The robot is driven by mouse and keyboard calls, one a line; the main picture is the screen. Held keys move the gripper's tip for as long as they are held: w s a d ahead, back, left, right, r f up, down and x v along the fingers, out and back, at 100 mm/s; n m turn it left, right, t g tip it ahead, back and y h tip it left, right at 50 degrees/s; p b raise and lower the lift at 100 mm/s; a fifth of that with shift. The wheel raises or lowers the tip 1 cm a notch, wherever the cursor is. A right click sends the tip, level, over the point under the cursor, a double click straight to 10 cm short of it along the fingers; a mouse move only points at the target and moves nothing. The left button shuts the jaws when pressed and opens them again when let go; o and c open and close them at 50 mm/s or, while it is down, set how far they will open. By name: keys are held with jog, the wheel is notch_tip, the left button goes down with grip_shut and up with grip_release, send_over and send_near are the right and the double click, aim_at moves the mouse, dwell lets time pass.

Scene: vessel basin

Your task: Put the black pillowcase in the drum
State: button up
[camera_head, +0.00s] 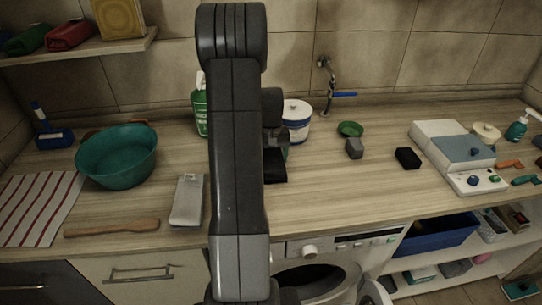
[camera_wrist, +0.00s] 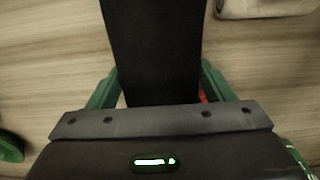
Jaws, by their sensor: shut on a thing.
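The black pillowcase (camera_head: 274,168) hangs below my gripper (camera_head: 276,140) over the worktop, partly hidden behind my arm. In the wrist view the pillowcase (camera_wrist: 153,50) is a wide dark strip between the green fingers of my gripper (camera_wrist: 160,85), which is shut on it. I cannot tell whether its lower end touches the worktop. The drum (camera_head: 308,284) is the dark round opening of the white washing machine under the counter, below and in front of my gripper. The drum is partly hidden by my arm, and its door (camera_head: 374,293) stands open at the right.
The counter's front edge lies above the machine. The front middle of the worktop is clear.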

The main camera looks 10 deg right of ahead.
jog(key=shift+f, duration=0.2)
jog(key=o, duration=1.1)
jog(key=shift+r, duration=0.1)
